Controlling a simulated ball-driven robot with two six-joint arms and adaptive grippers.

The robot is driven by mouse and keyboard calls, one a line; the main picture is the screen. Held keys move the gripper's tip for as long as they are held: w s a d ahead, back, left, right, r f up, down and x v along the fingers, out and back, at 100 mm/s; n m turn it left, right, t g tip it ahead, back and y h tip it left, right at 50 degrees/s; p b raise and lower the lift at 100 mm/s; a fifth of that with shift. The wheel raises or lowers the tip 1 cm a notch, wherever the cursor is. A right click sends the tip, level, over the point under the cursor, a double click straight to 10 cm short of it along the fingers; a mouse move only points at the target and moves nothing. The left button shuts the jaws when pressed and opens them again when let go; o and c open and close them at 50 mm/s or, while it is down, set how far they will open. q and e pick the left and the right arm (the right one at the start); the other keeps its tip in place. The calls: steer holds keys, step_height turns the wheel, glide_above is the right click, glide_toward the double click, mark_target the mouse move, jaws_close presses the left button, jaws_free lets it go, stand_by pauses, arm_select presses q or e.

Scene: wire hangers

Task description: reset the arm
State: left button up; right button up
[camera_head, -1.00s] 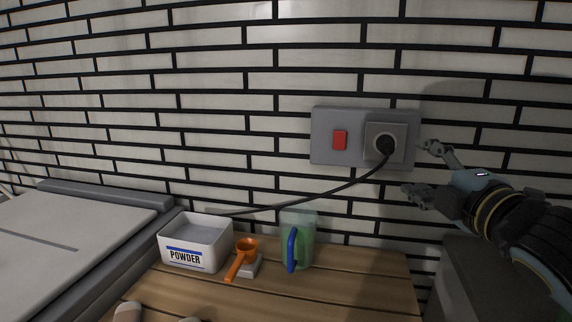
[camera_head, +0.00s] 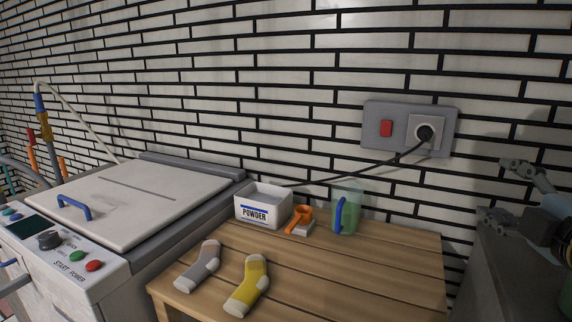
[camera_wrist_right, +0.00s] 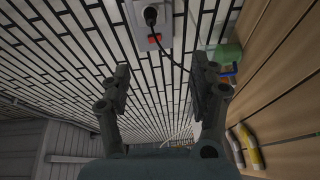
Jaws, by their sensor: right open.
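My right gripper (camera_head: 502,190) is at the right edge of the head view, open and empty, to the right of the wall socket and apart from it. Its two spread fingers (camera_wrist_right: 162,92) also show in the right wrist view with nothing between them. A black plug (camera_head: 425,133) sits in the wall socket panel (camera_head: 372,113), beside a red switch (camera_head: 386,128). The plug also shows in the wrist view (camera_wrist_right: 151,15). My left gripper is in neither view.
A white washing machine (camera_head: 130,205) stands left. A grey block (camera_head: 490,270) is under my right gripper.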

steer(key=s+f+m+g+h, duration=0.1)
steer(key=s+f+m+g, duration=0.7)
steer(key=f, duration=0.4)
steer(key=s+a+f+m+g+y, duration=0.1)
steer(key=s+a+f+m+g, duration=0.25)
steer(key=s, duration=0.45)
steer(key=s+a+f+m+g+y, duration=0.1)
steer(key=s+a+f+m+g, duration=0.2)
steer(key=s, duration=0.6)
steer(key=s+d+f+b, duration=0.1)
steer(key=d+f, duration=0.1)
steer(key=f, duration=1.2)
steer(key=d+f+b, duration=0.1)
steer(key=d+f, duration=0.1)
steer(key=f, duration=1.1)
arm_select(q)
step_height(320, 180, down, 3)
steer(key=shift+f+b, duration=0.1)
steer(key=shift+b, duration=0.4)
arm_select(e)
steer(key=s+f+m+g, duration=0.1)
steer(key=s+f+g, duration=0.1)
steer(key=s+f, duration=1.6)
steer(key=shift+s+d+f, duration=0.25)
steer(key=shift+s+d, duration=0.15)
